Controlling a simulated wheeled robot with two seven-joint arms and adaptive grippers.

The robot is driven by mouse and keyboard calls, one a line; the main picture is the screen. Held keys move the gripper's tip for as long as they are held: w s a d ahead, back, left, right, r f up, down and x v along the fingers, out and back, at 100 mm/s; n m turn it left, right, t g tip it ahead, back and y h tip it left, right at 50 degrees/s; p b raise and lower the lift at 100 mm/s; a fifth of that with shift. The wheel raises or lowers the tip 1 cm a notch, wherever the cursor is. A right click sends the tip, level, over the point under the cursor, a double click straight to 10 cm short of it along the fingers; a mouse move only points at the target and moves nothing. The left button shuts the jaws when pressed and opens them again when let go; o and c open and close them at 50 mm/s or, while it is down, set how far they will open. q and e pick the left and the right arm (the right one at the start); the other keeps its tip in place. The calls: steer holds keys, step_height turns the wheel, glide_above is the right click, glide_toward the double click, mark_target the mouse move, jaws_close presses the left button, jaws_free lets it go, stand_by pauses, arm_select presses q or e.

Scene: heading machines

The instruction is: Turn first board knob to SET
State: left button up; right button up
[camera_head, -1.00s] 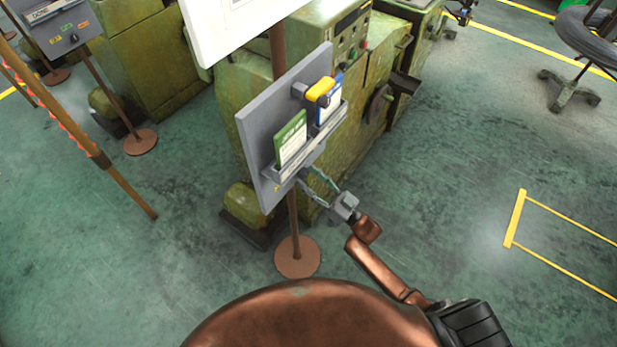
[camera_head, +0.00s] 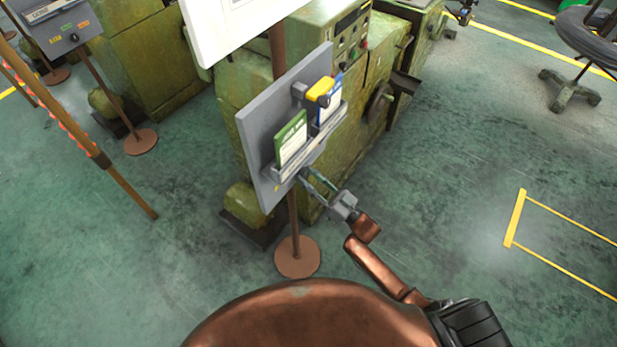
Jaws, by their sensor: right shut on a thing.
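The first board (camera_head: 262,150) is a grey panel on a brown post, in the middle of the head view. A green card (camera_head: 291,139) and a blue-and-white card stand in its tray, with a yellow item above. My right gripper (camera_head: 309,180) reaches the lower part of the board from below right. Its fingers are shut on the knob (camera_head: 303,174), a small dark part under the tray. The knob is mostly hidden by the fingers, and its setting cannot be read. My left gripper is not in view.
A green machine (camera_head: 340,70) stands close behind the board. The post's round base (camera_head: 297,257) is on the floor before me. A second board (camera_head: 62,25) stands at the upper left, near a leaning brown pole (camera_head: 126,187).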

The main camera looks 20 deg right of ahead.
steer(key=shift+n, duration=0.4)
steer(key=shift+f+n+g+y+b, duration=0.1)
steer(key=shift+n+g+y+b, duration=0.45)
steer(key=shift+n, duration=0.65)
steer(key=n+g, duration=0.1)
steer(key=n, duration=0.1)
steer(key=n+g+y+b, duration=0.1)
steer(key=n, duration=0.2)
steer(key=shift+w+d+y, duration=0.1)
steer(key=shift+y, duration=0.15)
steer(key=n+g, duration=0.1)
steer(key=n, duration=0.1)
steer(key=n+g, duration=0.1)
steer(key=n, duration=0.1)
steer(key=shift+n+y, duration=0.3)
steer(key=shift+d+r+n+g, duration=0.15)
steer(key=shift+n+g, duration=0.6)
steer(key=shift+n, duration=0.95)
steer(key=o, duration=1.1)
steer(key=shift+r, duration=0.1)
